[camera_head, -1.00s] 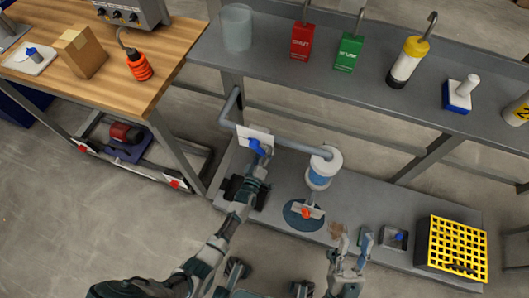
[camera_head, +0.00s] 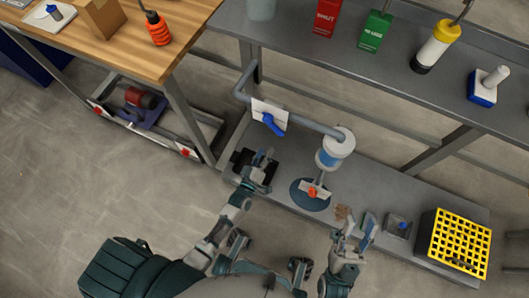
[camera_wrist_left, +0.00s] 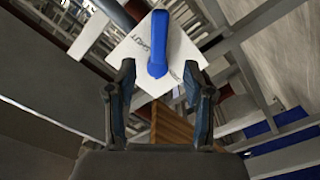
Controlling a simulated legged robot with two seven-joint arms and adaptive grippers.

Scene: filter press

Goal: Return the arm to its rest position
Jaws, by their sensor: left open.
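The blue valve handle (camera_head: 273,125) sits on a white plate (camera_head: 259,107) on the grey pipe. My left gripper (camera_head: 263,157) is below it in the head view, apart from it and empty. In the left wrist view the blue handle (camera_wrist_left: 159,45) and its white plate (camera_wrist_left: 132,52) show beyond the fingertips. The left gripper's two fingers (camera_wrist_left: 160,78) are spread with nothing between them. My right gripper (camera_head: 356,227) is low in the head view near the bench's front edge, with its fingers apart and nothing seen in them.
The grey pipe (camera_head: 305,122) runs to a white and blue filter housing (camera_head: 334,150). A yellow grid crate (camera_head: 455,243) stands on the low bench at the right. A wooden table (camera_head: 120,45) is at the upper left. The floor at the left (camera_head: 60,200) is clear.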

